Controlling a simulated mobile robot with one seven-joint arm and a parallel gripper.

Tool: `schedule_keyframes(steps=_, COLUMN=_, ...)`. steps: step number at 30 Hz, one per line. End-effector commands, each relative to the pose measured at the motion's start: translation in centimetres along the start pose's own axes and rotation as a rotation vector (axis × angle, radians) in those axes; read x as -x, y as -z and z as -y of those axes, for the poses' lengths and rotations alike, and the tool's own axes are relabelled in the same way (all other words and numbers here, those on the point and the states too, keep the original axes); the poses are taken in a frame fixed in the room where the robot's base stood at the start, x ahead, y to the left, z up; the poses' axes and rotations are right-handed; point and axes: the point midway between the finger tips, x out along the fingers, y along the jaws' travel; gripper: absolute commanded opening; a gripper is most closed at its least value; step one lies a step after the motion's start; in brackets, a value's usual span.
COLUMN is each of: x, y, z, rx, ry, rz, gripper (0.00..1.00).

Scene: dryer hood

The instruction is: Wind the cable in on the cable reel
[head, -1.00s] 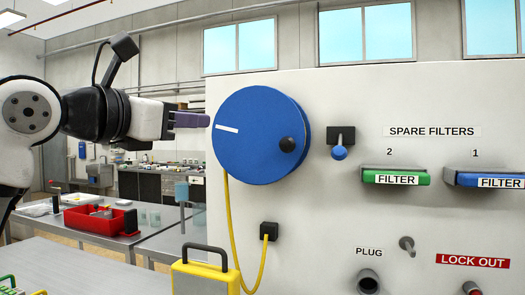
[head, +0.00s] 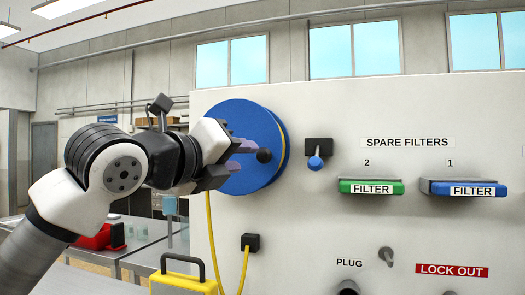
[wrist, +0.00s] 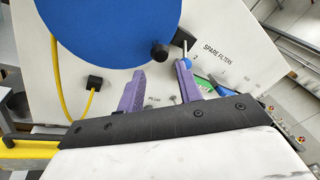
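The cable reel is a big blue disc (head: 272,120) on the white panel, with a black knob (head: 264,155) near its right edge. In the wrist view the disc (wrist: 105,30) fills the upper left and the knob (wrist: 159,53) stands out from it. My gripper (head: 247,156) is open and empty in front of the disc. In the wrist view my gripper (wrist: 159,68) has its purple fingers spread, with the knob just beyond and between the fingertips. The yellow cable (head: 214,245) hangs from the reel. The disc's white mark is hidden behind my arm.
A blue-tipped lever (head: 315,162) sits right of the reel, close to the right finger in the wrist view. Below are a black cable socket (head: 251,242) and a yellow case (head: 183,284). Filters, a plug and a lock-out peg occupy the panel's right.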

Motion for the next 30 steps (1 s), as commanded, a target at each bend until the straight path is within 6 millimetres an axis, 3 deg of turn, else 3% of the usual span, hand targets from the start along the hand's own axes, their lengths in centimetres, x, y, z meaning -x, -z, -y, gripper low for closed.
schedule_keyframes(steps=6, x=-4.8, y=-0.2, z=0.3, rx=0.0, ry=0.002, rz=-0.003, gripper=0.35)
schedule_keyframes(steps=12, x=-7.5, y=-0.2, z=0.2, rx=0.001, ry=0.001, rz=0.0, gripper=0.35)
schedule_keyframes(steps=25, x=-8.5, y=0.0, z=0.0, rx=-0.001, ry=0.0, rz=0.001, gripper=0.35)
schedule_keyframes(steps=30, x=-8.5, y=-0.1, z=0.0, rx=-0.001, ry=0.0, rz=0.001, gripper=0.14)
